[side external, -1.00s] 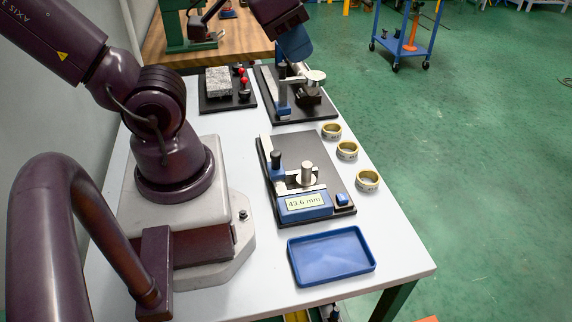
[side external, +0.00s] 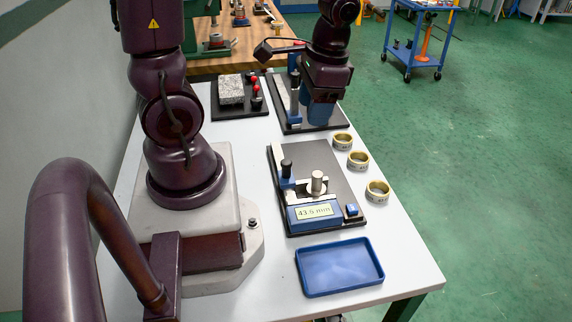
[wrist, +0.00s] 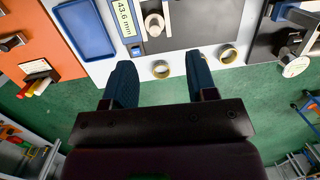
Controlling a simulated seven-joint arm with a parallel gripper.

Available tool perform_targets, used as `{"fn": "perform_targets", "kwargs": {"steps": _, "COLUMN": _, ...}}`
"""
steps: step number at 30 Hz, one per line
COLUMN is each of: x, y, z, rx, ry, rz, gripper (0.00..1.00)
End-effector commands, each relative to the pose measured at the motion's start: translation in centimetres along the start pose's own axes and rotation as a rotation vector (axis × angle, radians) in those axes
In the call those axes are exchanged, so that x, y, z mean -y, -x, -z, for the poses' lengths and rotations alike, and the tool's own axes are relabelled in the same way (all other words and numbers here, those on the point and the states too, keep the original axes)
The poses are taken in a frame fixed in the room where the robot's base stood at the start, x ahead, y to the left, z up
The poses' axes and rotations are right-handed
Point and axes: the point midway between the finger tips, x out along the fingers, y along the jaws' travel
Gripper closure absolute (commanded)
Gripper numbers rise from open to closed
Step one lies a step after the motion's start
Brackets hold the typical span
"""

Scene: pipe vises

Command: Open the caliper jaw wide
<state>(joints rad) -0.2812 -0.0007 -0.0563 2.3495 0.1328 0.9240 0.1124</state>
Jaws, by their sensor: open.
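The digital caliper (side external: 313,211) sits on a black base plate (side external: 318,158) at the middle of the table, its display reading about 43.6 mm. Its blue slider with a black knob (side external: 286,168) is at the left, and a silver cylinder (side external: 317,183) stands beside the metal jaw parts. The caliper also shows at the top of the wrist view (wrist: 124,18), partly cut off. My gripper (side external: 318,112) points down over the far black plate, behind the caliper. In the wrist view my gripper (wrist: 160,62) has its two blue fingers spread wide, with nothing held.
Brass rings (side external: 378,191) line the table's right edge. An empty blue tray (side external: 339,267) lies in front of the caliper. A far fixture with a blue post (side external: 294,100) stands near my gripper. A grey stone block (side external: 231,90) sits on another plate at the back left.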

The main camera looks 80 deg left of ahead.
Motion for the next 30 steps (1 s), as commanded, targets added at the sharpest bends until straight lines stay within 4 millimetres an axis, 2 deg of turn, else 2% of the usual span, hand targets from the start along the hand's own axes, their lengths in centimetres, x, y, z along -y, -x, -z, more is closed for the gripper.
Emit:
{"fn": "perform_targets", "kwargs": {"steps": 1, "x": 0.7, "y": -1.6, "z": 0.2, "rx": 0.069, "ry": -0.025, "rz": -0.006, "gripper": 0.48}}
{"fn": "perform_targets", "kwargs": {"steps": 6, "x": 2.0, "y": -5.1, "z": 0.8, "rx": 0.206, "ry": -0.137, "rz": -0.019, "gripper": 0.48}}
{"fn": "perform_targets", "kwargs": {"steps": 9, "x": 2.5, "y": -6.0, "z": 1.2, "rx": 0.242, "ry": -0.220, "rz": -0.015, "gripper": 0.48}}
{"fn": "perform_targets", "kwargs": {"steps": 11, "x": 2.9, "y": -5.6, "z": 1.6, "rx": 0.234, "ry": -0.272, "rz": 0.002, "gripper": 0.48}}
{"fn": "perform_targets", "kwargs": {"steps": 17, "x": 2.9, "y": -7.3, "z": 1.0, "rx": 0.241, "ry": -0.297, "rz": -0.002, "gripper": 0.48}}
{"fn": "perform_targets", "kwargs": {"steps": 30, "x": 3.1, "y": -15.8, "z": -1.1, "rx": 0.240, "ry": -0.294, "rz": -0.003, "gripper": 0.48}}
